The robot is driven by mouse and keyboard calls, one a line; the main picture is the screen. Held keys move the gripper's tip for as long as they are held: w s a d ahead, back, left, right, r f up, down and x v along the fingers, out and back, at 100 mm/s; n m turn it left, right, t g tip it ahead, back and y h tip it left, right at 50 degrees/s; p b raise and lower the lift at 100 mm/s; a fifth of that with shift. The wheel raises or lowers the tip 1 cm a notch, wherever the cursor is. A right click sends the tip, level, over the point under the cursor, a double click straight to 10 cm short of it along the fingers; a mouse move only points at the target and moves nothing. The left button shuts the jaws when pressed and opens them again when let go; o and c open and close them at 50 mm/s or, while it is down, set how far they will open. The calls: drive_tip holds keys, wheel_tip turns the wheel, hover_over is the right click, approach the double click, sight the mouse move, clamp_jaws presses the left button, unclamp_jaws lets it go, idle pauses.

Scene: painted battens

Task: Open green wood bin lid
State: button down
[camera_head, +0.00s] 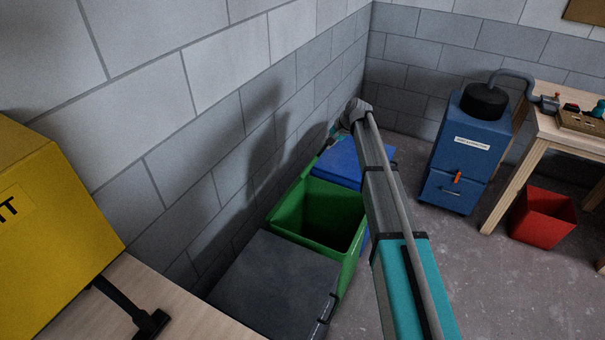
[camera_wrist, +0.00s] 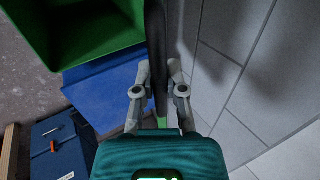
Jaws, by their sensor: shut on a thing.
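The green bin (camera_head: 345,240) stands by the block wall, between a grey-lidded bin and a blue-lidded bin. Its mouth is uncovered and its dark inside shows. Its lid is raised on the wall side and seen nearly edge-on. In the wrist view the green bin (camera_wrist: 90,25) is at upper left, and the lid (camera_wrist: 158,45) is a dark upright strip. My gripper (camera_wrist: 160,92) has one finger on each side of this strip and is shut on it. In the head view my arm reaches over the bins, and my fingers are mostly hidden behind its wrist.
The grey lid (camera_head: 275,278) is in front and the blue lid (camera_head: 345,160) behind. The wall (camera_wrist: 235,60) is close beside my gripper. A blue extractor cabinet (camera_head: 460,150), a workbench (camera_head: 550,130) and a red bin (camera_head: 542,215) stand right. Open floor (camera_head: 500,290) lies at lower right.

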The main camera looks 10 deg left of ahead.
drive_tip(key=shift+w+a+r+p, duration=0.3)
drive_tip(key=shift+a+r+p, duration=0.2)
drive_tip(key=shift+a, duration=0.3)
drive_tip(key=shift+w+a+r+p, duration=0.25)
drive_tip(key=shift+a+r+p, duration=0.2)
drive_tip(key=shift+a, duration=0.35)
drive_tip(key=shift+w+a+h, duration=0.1)
drive_tip(key=shift+a+h, duration=0.2)
drive_tip(key=w+a+r+h+p, duration=0.1)
drive_tip(key=w+a+r+p, duration=0.1)
drive_tip(key=a, duration=0.5)
drive_tip(key=shift+w+a+g+h+p, duration=0.2)
drive_tip(key=shift+g+h+p, duration=0.15)
drive_tip(key=shift+p, duration=0.4)
drive_tip(key=shift+r, duration=0.1)
